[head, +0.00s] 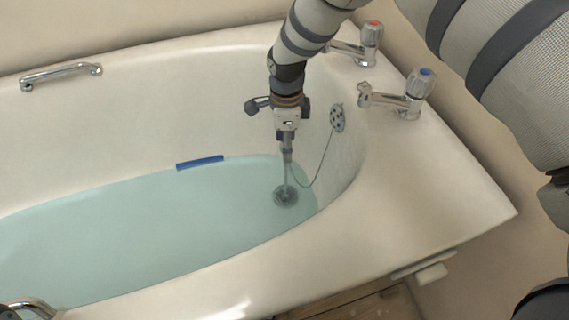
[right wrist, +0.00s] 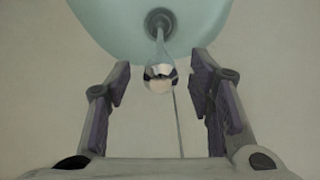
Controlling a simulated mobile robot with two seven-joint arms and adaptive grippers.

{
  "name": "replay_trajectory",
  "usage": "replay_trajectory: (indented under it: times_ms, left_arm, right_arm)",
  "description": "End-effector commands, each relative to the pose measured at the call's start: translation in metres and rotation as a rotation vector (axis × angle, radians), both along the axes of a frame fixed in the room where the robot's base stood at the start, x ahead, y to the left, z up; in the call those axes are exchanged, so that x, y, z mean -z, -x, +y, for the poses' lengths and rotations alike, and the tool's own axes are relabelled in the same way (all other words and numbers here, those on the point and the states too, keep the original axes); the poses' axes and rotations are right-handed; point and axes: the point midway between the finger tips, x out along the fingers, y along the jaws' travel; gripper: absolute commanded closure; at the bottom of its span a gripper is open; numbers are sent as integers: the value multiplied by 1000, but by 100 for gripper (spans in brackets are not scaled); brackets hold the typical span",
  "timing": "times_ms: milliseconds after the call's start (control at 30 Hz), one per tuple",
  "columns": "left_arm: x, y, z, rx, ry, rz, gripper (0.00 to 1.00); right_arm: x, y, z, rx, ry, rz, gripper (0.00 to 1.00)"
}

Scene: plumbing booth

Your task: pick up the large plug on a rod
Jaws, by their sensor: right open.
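The large plug (head: 285,196) sits low in the bath water over the drain area, with a thin upright rod rising from it. In the right wrist view the rod's shiny rounded top (right wrist: 160,78) lies between the fingertips, and the dark plug (right wrist: 159,20) shows beyond it. My right gripper (head: 287,146) points down at the top of the rod. In the right wrist view its fingers are apart, with a gap on each side of the rounded top. My left gripper is not in view.
A thin chain runs from the overflow plate (head: 337,118) down toward the plug. Two taps (head: 415,95) (head: 367,45) stand on the bath's rim. A blue strip (head: 200,162) lies at the water's far edge. A grab handle (head: 62,73) is on the far side.

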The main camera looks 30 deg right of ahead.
Motion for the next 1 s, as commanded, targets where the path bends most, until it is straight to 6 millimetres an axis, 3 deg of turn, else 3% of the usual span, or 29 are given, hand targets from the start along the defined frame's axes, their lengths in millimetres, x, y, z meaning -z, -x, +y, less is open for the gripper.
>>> replay_trajectory:
  times_ms: [100, 300, 500, 533, 1000]
  left_arm:
    - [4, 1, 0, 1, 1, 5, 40]
    - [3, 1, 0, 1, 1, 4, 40]
    - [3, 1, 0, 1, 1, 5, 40]
    - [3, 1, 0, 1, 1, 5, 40]
    - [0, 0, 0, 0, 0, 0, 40]
  right_arm:
    - [12, 0, 1, 1, -2, -1, 52]
    - [11, -1, 1, 0, -1, -3, 52]
    - [11, 0, 1, 0, 0, -1, 97]
    - [11, 0, 1, 0, 0, -1, 100]
    - [2, -1, 1, -1, 0, -4, 100]
